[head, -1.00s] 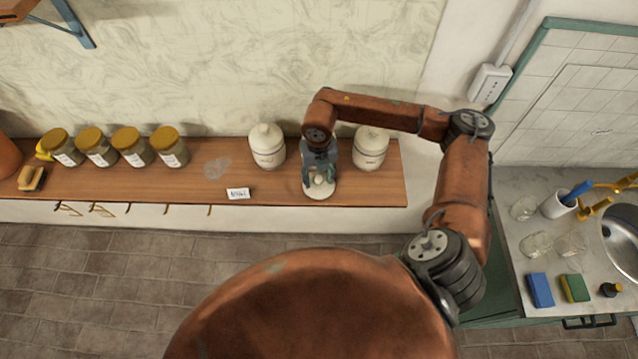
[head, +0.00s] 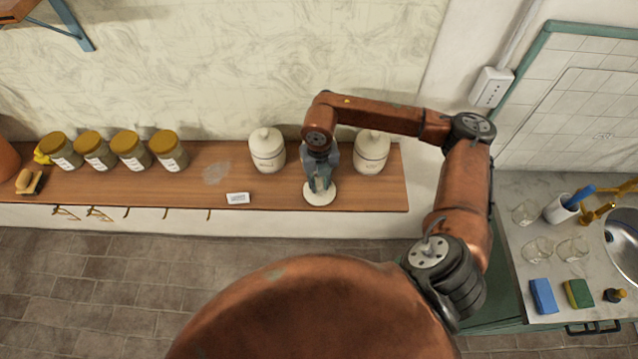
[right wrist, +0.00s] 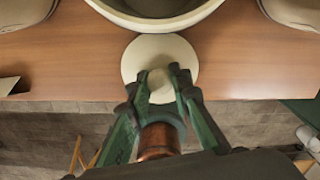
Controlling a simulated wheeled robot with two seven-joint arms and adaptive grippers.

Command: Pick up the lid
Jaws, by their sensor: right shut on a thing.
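The lid (head: 320,197) is a round cream disc at the front of the wooden shelf, between two lidded white jars. In the right wrist view the lid (right wrist: 132,62) has a round knob in its middle. My right gripper (head: 319,184) is over the lid from above, with its fingers shut on the knob. In the right wrist view, the fingertips (right wrist: 160,92) press on both sides of the knob. I cannot tell whether the lid touches the shelf. My left gripper is not in view.
The wooden shelf (head: 120,188) holds a lidded white jar (head: 267,149) left of my gripper and another (head: 372,151) to the right. An open pot (right wrist: 155,18) stands just behind the lid. A small label card (head: 237,198) and several yellow-lidded jars (head: 129,149) are further left.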

